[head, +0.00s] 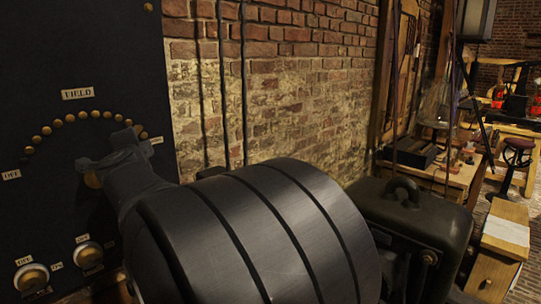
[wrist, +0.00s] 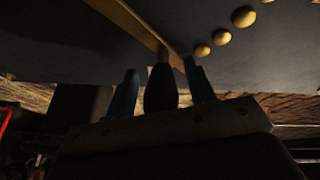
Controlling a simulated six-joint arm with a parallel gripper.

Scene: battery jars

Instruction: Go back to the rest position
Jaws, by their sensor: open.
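My gripper (head: 108,150) is at the dark control panel (head: 75,130), in front of the dial labelled FIELD. In the wrist view my gripper (wrist: 160,72) has its two fingers apart, on either side of a dark handle (wrist: 160,90). The handle sits at the end of a brass lever (wrist: 135,25). Whether a finger touches the handle I cannot tell. In the head view a bit of brass (head: 92,181) shows under my gripper, and most of the lever is hidden.
An arc of brass studs (head: 70,118) runs across the panel, with knobs (head: 32,278) below. A brick wall (head: 270,90) with hanging cables stands to the right. A dark case with a handle (head: 413,225) and wooden benches (head: 440,178) are further right.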

